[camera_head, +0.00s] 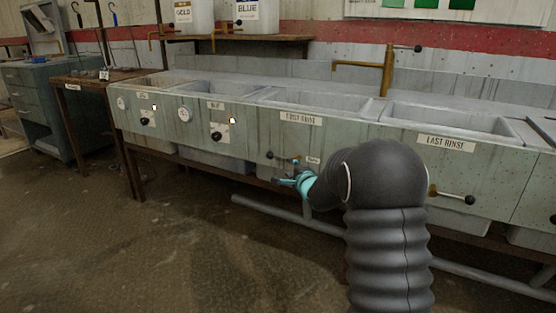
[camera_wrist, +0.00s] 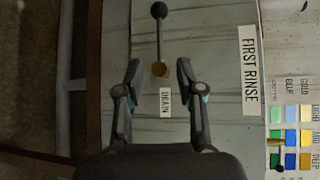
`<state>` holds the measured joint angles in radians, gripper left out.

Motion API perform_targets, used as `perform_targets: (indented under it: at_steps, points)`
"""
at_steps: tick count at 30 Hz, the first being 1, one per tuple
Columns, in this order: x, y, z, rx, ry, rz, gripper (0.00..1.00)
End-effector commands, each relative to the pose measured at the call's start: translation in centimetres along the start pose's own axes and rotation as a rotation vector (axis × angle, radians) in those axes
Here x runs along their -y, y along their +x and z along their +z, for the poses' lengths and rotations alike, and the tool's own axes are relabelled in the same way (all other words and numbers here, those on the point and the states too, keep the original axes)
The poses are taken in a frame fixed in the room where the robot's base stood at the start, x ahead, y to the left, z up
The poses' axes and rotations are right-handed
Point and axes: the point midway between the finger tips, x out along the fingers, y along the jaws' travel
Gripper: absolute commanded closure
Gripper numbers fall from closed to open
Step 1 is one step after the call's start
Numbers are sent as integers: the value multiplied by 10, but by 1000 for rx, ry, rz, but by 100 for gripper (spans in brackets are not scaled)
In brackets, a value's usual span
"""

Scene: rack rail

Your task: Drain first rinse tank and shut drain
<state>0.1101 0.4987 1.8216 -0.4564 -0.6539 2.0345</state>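The first rinse tank (camera_head: 300,118) is a grey basin front labelled FIRST RINSE; its water level cannot be told. Its drain lever (camera_head: 283,158) has a black ball knob at the left end and a brass pivot at the right, lying about level. In the wrist view the lever (camera_wrist: 159,40) points up the picture, beside a DRAIN label (camera_wrist: 166,101). My gripper (camera_wrist: 158,75) is open and empty, its fingers apart on either side of the brass pivot in the picture; contact cannot be told. In the head view my gripper (camera_head: 298,181) is just below the lever, partly hidden by my arm.
The last rinse tank (camera_head: 446,144) is to the right, with its own lever (camera_head: 452,195) pointing right. Two tanks with dials (camera_head: 184,114) are to the left. A grey pipe (camera_head: 262,207) runs low along the front. A brass tap (camera_head: 388,70) stands behind. The floor in front is clear.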

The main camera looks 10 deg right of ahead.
Motion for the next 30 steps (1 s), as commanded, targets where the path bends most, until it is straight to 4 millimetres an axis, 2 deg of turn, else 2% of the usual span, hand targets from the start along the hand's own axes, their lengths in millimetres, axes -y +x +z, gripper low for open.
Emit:
perform_targets:
  at_steps: [5, 21, 30]
  points:
    - [-2, 16, 0, 5, 10, -4, 63]
    - [-2, 106, 0, 3, 7, -2, 63]
    - [-1, 134, 0, 4, 7, -3, 63]
